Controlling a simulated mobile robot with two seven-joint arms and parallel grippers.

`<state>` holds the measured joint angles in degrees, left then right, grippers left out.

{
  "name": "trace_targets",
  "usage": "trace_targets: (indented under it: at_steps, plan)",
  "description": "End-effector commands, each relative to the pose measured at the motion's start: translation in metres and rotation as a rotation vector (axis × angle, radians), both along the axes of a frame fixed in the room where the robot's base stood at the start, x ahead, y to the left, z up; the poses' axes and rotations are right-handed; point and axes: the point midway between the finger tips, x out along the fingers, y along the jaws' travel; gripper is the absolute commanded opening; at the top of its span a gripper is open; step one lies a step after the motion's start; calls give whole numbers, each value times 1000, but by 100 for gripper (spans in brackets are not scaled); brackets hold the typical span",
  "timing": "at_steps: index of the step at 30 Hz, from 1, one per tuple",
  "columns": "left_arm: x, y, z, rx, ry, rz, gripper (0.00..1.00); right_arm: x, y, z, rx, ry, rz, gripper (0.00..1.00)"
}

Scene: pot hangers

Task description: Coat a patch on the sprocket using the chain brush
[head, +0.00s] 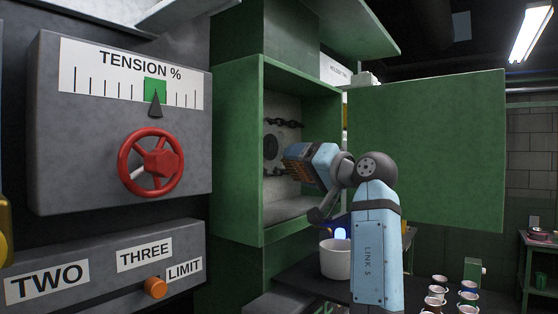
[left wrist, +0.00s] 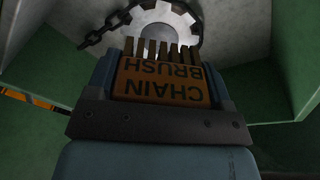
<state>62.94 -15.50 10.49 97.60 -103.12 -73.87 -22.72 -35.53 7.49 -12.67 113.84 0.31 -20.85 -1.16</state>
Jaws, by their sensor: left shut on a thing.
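My left gripper (head: 303,163) reaches into the open green cabinet (head: 237,150) and is shut on the chain brush. The chain brush (left wrist: 160,82) is a brown block lettered CHAIN BRUSH, with a row of bristles (left wrist: 167,49) pointing away from me. In the left wrist view the sprocket (left wrist: 181,20), a pale toothed wheel with a grey middle, is at the top, behind the bristle tips. I cannot tell whether the bristles touch it. A dark chain (left wrist: 114,27) runs at its left side. In the head view the sprocket is hard to make out. My right gripper is not in view.
The cabinet's green door (head: 430,150) stands open on the right. A white pot (head: 335,262) and several small cups (head: 437,290) stand on the dark bench below. On the left is a grey tension panel (head: 90,170) with a red handwheel (head: 151,162).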

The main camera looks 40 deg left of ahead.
Motion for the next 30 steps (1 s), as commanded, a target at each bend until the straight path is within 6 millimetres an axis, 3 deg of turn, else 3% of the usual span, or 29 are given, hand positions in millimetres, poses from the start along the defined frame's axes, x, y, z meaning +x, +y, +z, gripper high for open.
trace_targets:
  at_steps: [6,14,30]
  plan:
    - [-14,7,15,1,67,101,36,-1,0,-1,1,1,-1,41]
    - [-16,20,16,1,68,107,36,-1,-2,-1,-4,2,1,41]
    - [-21,66,15,4,68,105,36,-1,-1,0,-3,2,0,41]
